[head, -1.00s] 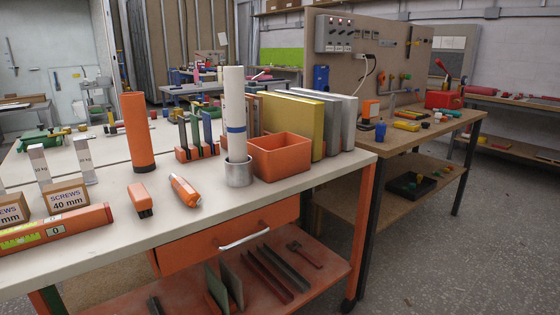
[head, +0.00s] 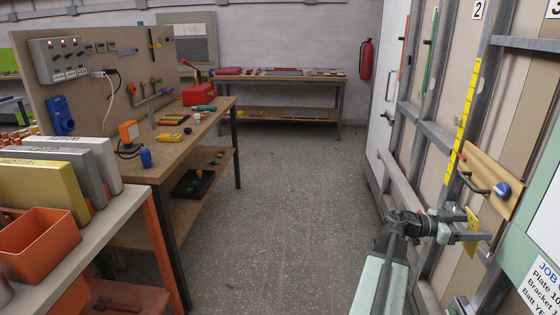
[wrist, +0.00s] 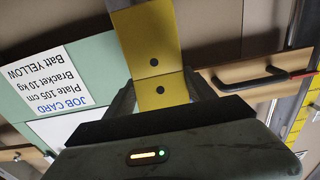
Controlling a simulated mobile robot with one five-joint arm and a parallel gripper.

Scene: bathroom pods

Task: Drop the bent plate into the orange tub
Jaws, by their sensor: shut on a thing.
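The bent plate (head: 472,232) is yellow and held in my gripper (head: 478,236) at the right of the head view, in front of the wall panels. In the wrist view the plate (wrist: 148,40) shows two dark holes and a bend line, and my gripper (wrist: 162,88) has a finger on each side of its lower part. The orange tub (head: 38,248) is an open box at the far left of the head view, on the near white-topped bench. It is partly cut off by the picture edge, well away from my gripper.
Yellow and grey upright binders (head: 45,190) stand behind the tub. A brown workbench (head: 180,140) with a pegboard stands beyond. Open grey floor (head: 270,220) lies between the benches and the wall. A job card (head: 545,285) and a wooden board with a black handle (head: 487,182) are near my gripper.

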